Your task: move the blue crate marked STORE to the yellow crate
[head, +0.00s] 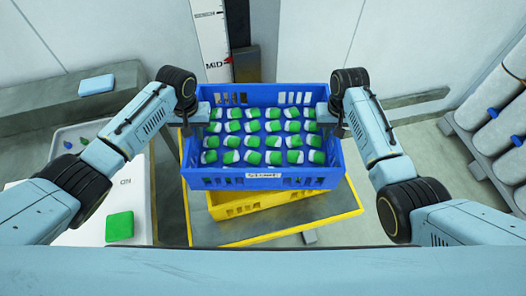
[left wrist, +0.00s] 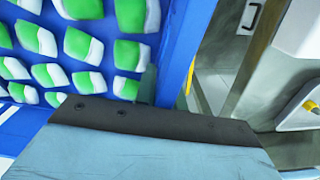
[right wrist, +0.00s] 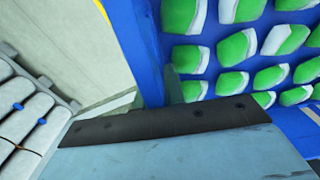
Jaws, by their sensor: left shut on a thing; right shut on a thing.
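The blue crate (head: 262,183) has a white label on its near wall and is filled with rows of green-and-white packs (head: 265,140). It is in the middle of the head view, above the yellow crate (head: 240,208), whose near part shows below it. I cannot tell whether the two touch. My left gripper (head: 196,116) is shut on the blue crate's left side wall, which also shows in the left wrist view (left wrist: 176,55). My right gripper (head: 328,114) is shut on its right side wall, also in the right wrist view (right wrist: 147,50). The fingertips are mostly hidden.
The yellow crate stands over a yellow-edged platform (head: 215,236). At left are a white machine with a green button (head: 119,226) and a ledge with a blue-and-white block (head: 96,85). Grey cylinders (head: 485,100) lie racked at right. Grey floor (head: 425,150) is clear on the right.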

